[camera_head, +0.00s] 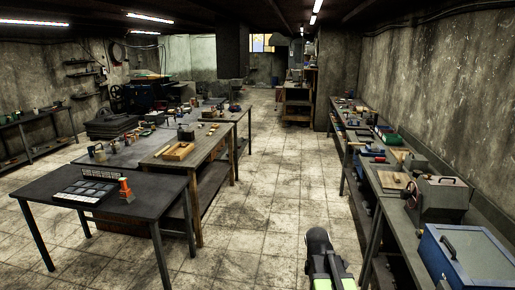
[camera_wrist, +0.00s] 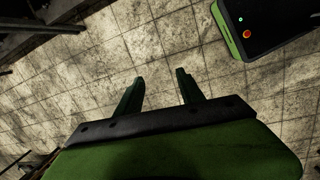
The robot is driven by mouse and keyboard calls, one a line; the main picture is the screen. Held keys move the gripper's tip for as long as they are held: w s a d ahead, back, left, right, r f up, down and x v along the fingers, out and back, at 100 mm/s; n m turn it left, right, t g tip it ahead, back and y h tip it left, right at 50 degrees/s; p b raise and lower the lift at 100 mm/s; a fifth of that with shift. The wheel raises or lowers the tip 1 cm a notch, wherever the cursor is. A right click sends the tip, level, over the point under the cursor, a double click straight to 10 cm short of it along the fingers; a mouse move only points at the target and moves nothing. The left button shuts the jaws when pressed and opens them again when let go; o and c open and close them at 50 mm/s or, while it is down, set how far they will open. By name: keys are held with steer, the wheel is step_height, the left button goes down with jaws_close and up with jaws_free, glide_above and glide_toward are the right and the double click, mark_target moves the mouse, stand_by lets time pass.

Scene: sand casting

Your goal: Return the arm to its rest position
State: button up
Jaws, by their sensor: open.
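My gripper (camera_wrist: 160,92) shows in the wrist view with its two dark green fingers spread apart. It is open, with nothing between the fingers. Beyond the fingers is bare tiled floor (camera_wrist: 150,55). In the head view, part of my arm shows at the bottom, right of centre, over the aisle; the fingertips cannot be made out there. My own green and black base with a red button shows at the top right of the wrist view.
A dark table (camera_head: 140,188) with a black tray (camera_head: 87,191) and an orange tool (camera_head: 126,190) stands at left. A long bench (camera_head: 393,200) runs along the right wall, with a grey machine (camera_head: 440,198) and a blue box (camera_head: 465,255). The tiled aisle (camera_head: 265,180) between is clear.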

steer(key=s+a+m+y, duration=0.2)
steer(key=s+a+m, duration=0.3)
steer(key=a+m, duration=0.5)
steer(key=m, duration=0.3)
steer(key=shift+s+a+f+m+g, duration=0.2)
steer(key=shift+s+f+m+g, duration=0.05)
steer(key=shift+s+m+g, duration=0.15)
steer(key=shift+c, duration=0.5)
